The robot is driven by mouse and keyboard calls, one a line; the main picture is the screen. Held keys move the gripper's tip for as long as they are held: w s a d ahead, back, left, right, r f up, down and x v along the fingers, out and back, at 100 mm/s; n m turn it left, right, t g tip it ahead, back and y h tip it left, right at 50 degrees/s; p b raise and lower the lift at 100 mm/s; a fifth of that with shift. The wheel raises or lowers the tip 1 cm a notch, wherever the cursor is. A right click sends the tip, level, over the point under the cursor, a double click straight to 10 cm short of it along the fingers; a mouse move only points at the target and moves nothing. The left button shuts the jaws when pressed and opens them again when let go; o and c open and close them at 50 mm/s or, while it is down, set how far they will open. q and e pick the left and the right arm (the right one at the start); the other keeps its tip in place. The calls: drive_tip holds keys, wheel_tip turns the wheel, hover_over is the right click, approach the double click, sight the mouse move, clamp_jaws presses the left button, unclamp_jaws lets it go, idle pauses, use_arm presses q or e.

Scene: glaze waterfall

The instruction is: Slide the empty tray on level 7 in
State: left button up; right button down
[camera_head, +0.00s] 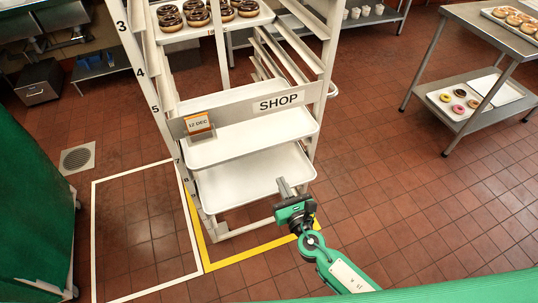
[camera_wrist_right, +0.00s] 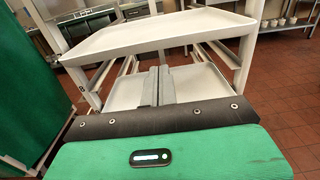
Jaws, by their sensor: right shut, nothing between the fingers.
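Two empty white trays stick out at the front of the rack, below the SHOP bar. The upper tray (camera_head: 265,137) has its front left corner near the number 7 on the post. The lower tray (camera_head: 250,178) sits beneath it; I cannot tell surely which rail numbers they rest on. In the right wrist view the upper tray (camera_wrist_right: 150,37) spans above my fingers and the lower tray (camera_wrist_right: 120,92) lies behind them. My right gripper (camera_head: 285,187) is shut and empty, at the lower tray's right front corner; contact is unclear. My left gripper is out of view.
The rack (camera_head: 327,60) carries a SHOP bar (camera_head: 250,108) with a date card (camera_head: 198,123), and a doughnut tray higher up. A steel table (camera_head: 465,22) stands at the right, a green surface (camera_head: 35,190) at the left. The floor in front is clear.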

drive_tip(key=p, duration=0.2)
approach(261, 144)
drive_tip(key=w, duration=0.1)
drive_tip(key=w+r, duration=0.1)
drive_tip(key=w+a, duration=0.1)
drive_tip(key=shift+w+r, duration=0.2)
drive_tip(key=shift+r, duration=0.2)
drive_tip(key=b+x, duration=0.3)
drive_tip(key=x, duration=0.3)
drive_tip(key=shift+f, duration=0.15)
drive_tip(key=shift+w+a, duration=0.1)
drive_tip(key=shift+w, duration=0.15)
